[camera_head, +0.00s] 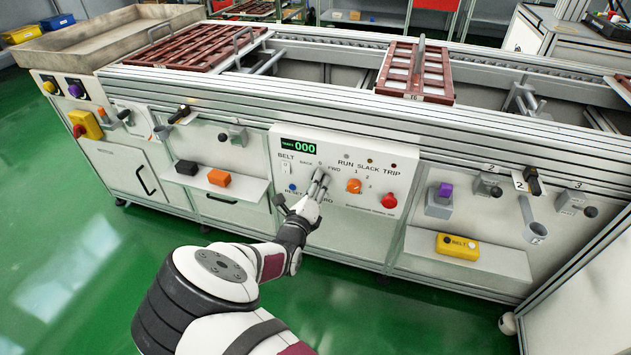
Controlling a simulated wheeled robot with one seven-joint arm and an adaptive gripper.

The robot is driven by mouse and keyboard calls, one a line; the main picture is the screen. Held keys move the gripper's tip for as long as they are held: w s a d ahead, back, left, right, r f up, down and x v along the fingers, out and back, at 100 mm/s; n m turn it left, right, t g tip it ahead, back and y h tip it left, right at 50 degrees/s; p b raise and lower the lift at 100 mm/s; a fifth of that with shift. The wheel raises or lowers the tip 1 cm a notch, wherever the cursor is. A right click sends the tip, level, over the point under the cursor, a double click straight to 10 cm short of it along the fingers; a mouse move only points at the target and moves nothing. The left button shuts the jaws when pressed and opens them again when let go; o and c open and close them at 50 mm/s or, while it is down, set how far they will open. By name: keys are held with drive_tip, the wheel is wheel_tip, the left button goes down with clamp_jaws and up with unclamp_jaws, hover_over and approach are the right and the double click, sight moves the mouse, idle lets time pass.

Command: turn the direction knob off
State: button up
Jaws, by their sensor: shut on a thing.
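The white control panel (335,150) is on the front of the conveyor, near the middle of the view. My gripper (320,177) reaches up to the panel at the spot between the labels "BACK" and "FRD". It is shut on the direction knob there. The fingers hide most or all of the knob, so I cannot tell which way it points.
Right of my gripper are an orange knob (354,186) and a red button (389,201). Left are the belt switch (286,168) and a blue reset button (292,187). A green display (299,147) reads 000. Shelves with an orange block (218,179) and yellow belt box (458,246) flank the panel.

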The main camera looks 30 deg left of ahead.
sight(321, 148)
drive_tip(key=shift+f, duration=0.15)
idle(0.4)
drive_tip(key=o, duration=1.1)
drive_tip(key=shift+o, duration=0.2)
drive_tip(key=shift+r, duration=0.2)
wheel_tip(321, 148, up, 10)
drive_tip(key=shift+f, duration=0.1)
